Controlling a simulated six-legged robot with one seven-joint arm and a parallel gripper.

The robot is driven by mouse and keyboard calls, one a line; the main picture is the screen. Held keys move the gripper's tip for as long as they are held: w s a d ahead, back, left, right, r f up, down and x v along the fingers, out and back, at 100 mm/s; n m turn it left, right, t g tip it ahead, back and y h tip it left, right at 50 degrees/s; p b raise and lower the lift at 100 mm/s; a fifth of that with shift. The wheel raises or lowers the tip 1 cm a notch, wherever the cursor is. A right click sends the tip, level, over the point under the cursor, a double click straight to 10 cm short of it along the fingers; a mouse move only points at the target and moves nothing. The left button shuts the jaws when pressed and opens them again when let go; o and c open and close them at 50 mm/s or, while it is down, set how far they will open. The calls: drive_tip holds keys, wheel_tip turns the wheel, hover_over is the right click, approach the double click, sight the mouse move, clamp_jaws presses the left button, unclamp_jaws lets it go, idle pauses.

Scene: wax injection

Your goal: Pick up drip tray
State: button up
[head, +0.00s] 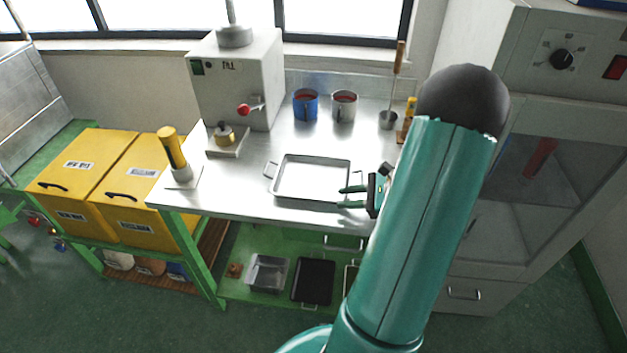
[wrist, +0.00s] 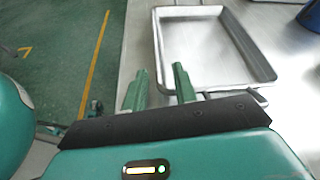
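The drip tray is a shallow silver metal tray (head: 311,196) with a small handle at each end, lying flat on the steel table. It also shows in the wrist view (wrist: 268,72), ahead of the fingers and to their right. My gripper (head: 345,196) is at the tray's right end in the head view, with its two green fingers apart and pointing at that end. The tray's near handle is partly hidden behind the gripper body.
A grey machine (head: 236,85) stands at the back left of the steel table (head: 225,190). A blue cup (head: 305,105), a metal cup (head: 344,107) and a ladle holder (head: 388,120) stand behind the tray. A yellow-handled tool (head: 173,150) stands at left. A cabinet (head: 530,120) rises at right.

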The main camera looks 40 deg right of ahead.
sight(331, 200)
drive_tip(key=x, duration=0.4)
drive_tip(key=shift+w+a+f, duration=0.1)
drive_tip(key=shift+w+a, duration=0.2)
drive_tip(key=shift+c, duration=0.5)
clamp_jaws()
